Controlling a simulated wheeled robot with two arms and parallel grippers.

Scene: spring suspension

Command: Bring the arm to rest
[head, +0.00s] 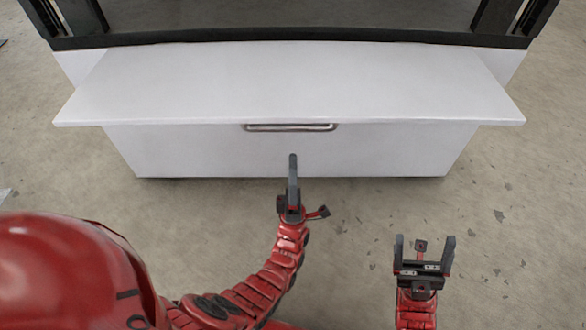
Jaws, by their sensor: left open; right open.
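My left gripper (292,180) is in the middle of the head view, in front of the white cabinet front, a little below the metal handle (290,127). Its fingers point toward the cabinet and line up one behind the other in this view. It appears apart from the handle, and nothing shows in it. My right gripper (424,252) is at the lower right, over the bare floor. Its two fingers are spread and nothing is between them.
A white cabinet (200,150) with an overhanging white top (290,80) spans the view ahead. A dark-framed recess (270,18) lies behind the top. The concrete floor (520,220) is clear at right and left.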

